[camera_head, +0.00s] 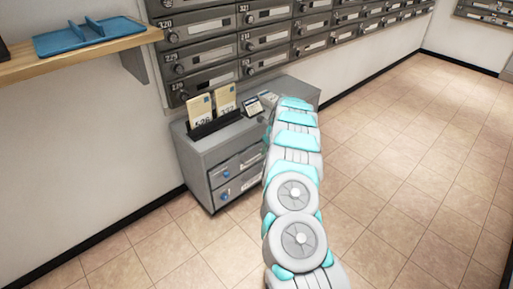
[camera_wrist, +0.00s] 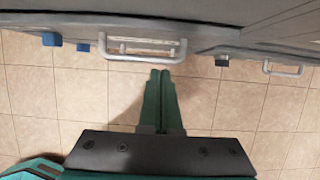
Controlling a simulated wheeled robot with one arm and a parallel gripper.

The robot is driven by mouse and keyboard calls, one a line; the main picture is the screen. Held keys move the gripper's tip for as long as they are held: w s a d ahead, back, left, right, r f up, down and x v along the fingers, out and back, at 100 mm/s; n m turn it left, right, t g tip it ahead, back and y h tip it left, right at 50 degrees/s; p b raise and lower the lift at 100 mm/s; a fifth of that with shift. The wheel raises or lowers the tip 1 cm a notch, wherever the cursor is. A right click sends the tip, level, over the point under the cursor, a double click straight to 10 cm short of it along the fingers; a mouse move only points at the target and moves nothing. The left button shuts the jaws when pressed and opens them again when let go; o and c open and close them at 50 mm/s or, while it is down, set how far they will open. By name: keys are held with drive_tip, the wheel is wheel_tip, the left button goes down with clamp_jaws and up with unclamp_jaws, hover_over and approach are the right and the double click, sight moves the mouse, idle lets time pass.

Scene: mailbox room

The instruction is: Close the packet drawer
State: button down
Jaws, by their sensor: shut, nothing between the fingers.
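A grey cabinet (camera_head: 185,150) stands under the mailboxes, with two stacked drawer fronts showing, an upper one (camera_head: 237,163) and a lower one (camera_head: 240,185), each with a blue mark at its left. I cannot tell which is the packet drawer; my arm hides the cabinet's right part. In the wrist view, a pale bar handle (camera_wrist: 130,52) is on the front, with another bar just beneath it. A second handle (camera_wrist: 283,71) is farther right. My gripper (camera_wrist: 160,72) is shut and empty, its tips just short of the first handle. How far any drawer stands out is unclear.
A dark holder with cards (camera_head: 202,108) and a small device (camera_head: 252,107) stand on the cabinet. A wooden shelf (camera_head: 80,55) with a blue tray (camera_head: 85,40) is at upper left. The tiled floor (camera_head: 410,150) is clear on the right.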

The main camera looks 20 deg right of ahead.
drive_tip(key=v, duration=0.9)
drive_tip(key=s+a+r+n+g+y, duration=0.1)
drive_tip(key=s+a+r+n, duration=0.7)
drive_tip(key=s+a, duration=0.25)
drive_tip(key=s+a+r+n+g+y, duration=0.1)
drive_tip(key=s+a+r+n+g, duration=0.1)
drive_tip(key=s+a+r+n, duration=0.8)
drive_tip(key=s+a+n+g+h, duration=0.2)
drive_tip(key=s+n, duration=1.2)
drive_tip(key=s, duration=2.1)
drive_tip(key=shift+s+a+g+h, duration=0.2)
drive_tip(key=shift+a+g+h, duration=0.25)
drive_tip(key=shift+h, duration=0.25)
drive_tip(key=shift+b, duration=0.3)
